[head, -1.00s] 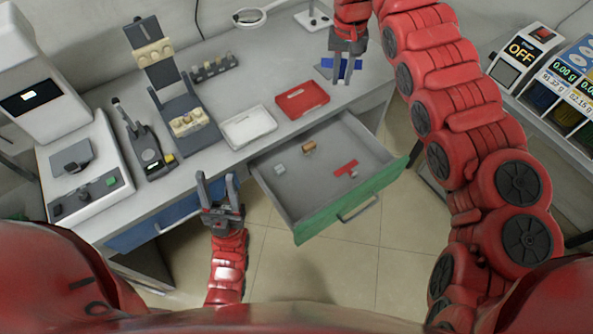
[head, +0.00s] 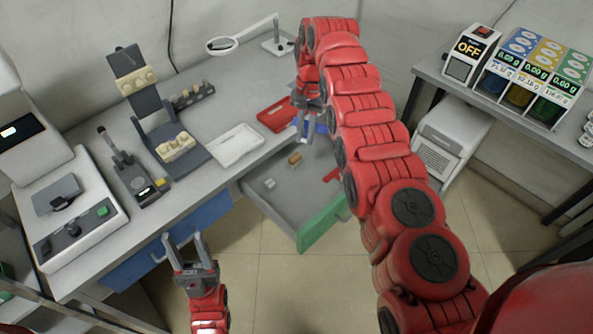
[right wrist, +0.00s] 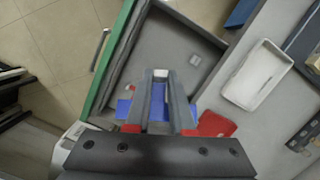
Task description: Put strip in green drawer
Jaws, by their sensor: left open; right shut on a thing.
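A blue strip (head: 322,128) is held in my right gripper (head: 303,130), near the far side of the open drawer. In the right wrist view the strip (right wrist: 158,100) shows between and on both sides of the fingers, which partly hide it. The green-fronted drawer (head: 325,222) is pulled out from the desk. It holds a small tan block (head: 295,158), a pale block (head: 269,184) and a red piece (head: 331,174); my right arm covers its right part. My left gripper (head: 182,240) is open and empty in front of the desk, left of the drawer.
A white tray (head: 235,146) and a red tray (head: 276,115) lie on the desk behind the drawer. A blue drawer (head: 205,217) is shut under the desk. Lab devices stand at the left, and a side table with displays (head: 530,75) is at the right.

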